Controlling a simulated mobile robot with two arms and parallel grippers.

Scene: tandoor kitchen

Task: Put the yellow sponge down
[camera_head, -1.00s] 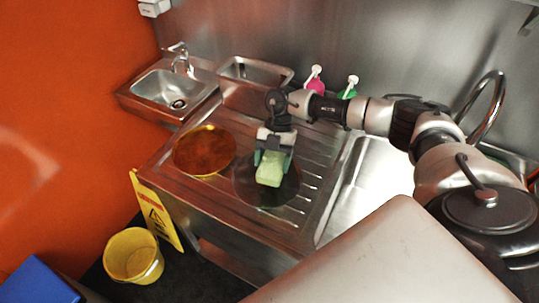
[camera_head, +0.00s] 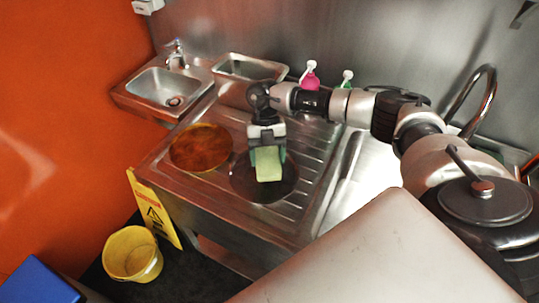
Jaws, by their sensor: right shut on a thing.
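The yellow sponge (camera_head: 268,164) looks pale yellow-green. My right gripper (camera_head: 267,158) is shut on it, pointing down, with a finger on each side. The sponge is over a dark round plate or pan (camera_head: 264,190) on the steel drainboard (camera_head: 311,150). I cannot tell whether the sponge touches the dark plate. My left gripper is not in view.
An amber-brown round plate (camera_head: 201,147) lies on the drainboard just left of the dark one. Pink (camera_head: 310,80) and green (camera_head: 347,78) pump bottles and a steel pan (camera_head: 250,68) stand behind. A small sink (camera_head: 170,87) is at the back left. A yellow bucket (camera_head: 132,255) stands on the floor.

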